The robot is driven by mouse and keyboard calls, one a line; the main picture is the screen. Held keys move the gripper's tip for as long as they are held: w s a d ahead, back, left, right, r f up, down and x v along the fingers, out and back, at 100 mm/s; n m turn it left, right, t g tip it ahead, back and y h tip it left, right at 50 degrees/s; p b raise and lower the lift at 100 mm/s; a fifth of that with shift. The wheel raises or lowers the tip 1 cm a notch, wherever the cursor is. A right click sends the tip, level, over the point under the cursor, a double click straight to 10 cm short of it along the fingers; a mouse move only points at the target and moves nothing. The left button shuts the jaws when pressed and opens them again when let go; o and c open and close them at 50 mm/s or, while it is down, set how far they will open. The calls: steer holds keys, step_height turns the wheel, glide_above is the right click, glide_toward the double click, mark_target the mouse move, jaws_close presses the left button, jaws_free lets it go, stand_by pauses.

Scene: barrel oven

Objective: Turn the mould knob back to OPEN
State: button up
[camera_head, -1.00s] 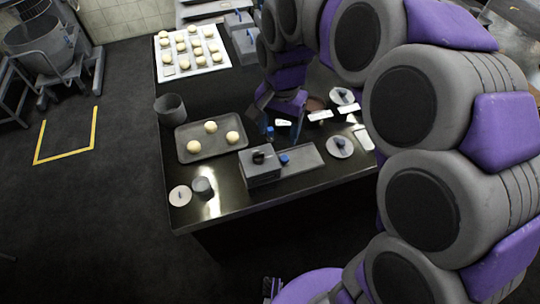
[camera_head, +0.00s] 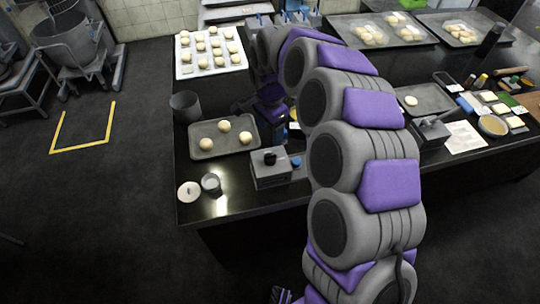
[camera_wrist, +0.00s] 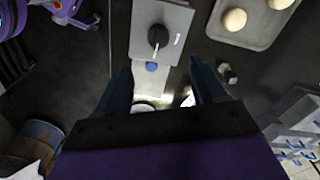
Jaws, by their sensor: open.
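The mould (camera_head: 270,175) is a grey box at the table's front, with a round black mould knob (camera_head: 270,158) on top. In the wrist view the black knob (camera_wrist: 158,37) sits on the light grey plate (camera_wrist: 145,15), with a small white mark beside it. I cannot read any label. A blue knob (camera_wrist: 152,66) lies just below it there. My gripper (camera_wrist: 163,72) is open and empty, its two dark fingers apart, short of the black knob and not touching it. In the head view my arm hides much of the gripper.
A tray (camera_head: 196,141) with dough balls is behind the mould. A metal cup (camera_head: 211,184) and a pale disc (camera_head: 189,191) stand to its left. A dark pot (camera_head: 185,107) is at the table's left edge. More tools and trays lie to the right.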

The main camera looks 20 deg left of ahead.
mark_target(270, 154)
step_height(270, 154, down, 12)
steer(key=shift+d+f+b, duration=0.15)
steer(key=shift+f+b, duration=0.1)
steer(key=shift+b, duration=0.95)
steer(key=shift+r, duration=0.1)
steer(key=c, duration=1.1)
